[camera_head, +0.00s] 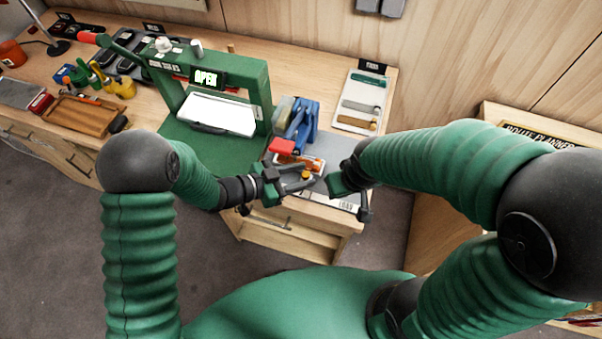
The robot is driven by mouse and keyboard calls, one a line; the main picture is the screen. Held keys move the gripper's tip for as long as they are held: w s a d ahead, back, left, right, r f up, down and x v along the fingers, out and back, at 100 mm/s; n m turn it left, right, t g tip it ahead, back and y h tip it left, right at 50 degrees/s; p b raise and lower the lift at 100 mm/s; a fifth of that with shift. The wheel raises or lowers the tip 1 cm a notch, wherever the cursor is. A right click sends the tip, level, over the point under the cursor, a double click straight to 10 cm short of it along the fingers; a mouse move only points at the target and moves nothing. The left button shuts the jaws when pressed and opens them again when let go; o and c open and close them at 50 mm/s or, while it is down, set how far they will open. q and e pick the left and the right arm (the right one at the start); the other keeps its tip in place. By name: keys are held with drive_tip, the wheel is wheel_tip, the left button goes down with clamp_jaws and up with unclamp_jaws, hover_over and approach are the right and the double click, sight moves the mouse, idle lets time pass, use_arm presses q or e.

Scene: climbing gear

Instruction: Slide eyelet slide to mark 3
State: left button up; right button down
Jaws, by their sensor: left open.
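No numbered marks can be read.
A green press frame (257,92) with an "OPEN" display (207,79) stands on the wooden bench. Blue and red parts (300,122) stand behind the grippers. A white tray (351,121) is at back right. A wooden tray (84,114) and several tools lie left.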

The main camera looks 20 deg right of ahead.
use_arm(q)
drive_tip(key=shift+w+a, duration=0.1)
drive_tip(key=shift+a, duration=0.25)
drive_tip(key=shift+c, duration=0.4)
drive_tip(key=c, duration=0.5)
drive_tip(key=shift+s+d+r, duration=0.1)
drive_tip(key=shift+s+d, duration=0.1)
drive_tip(key=shift+d, duration=0.1)
clamp_jaws()
drive_tip(key=shift+w+a, duration=0.15)
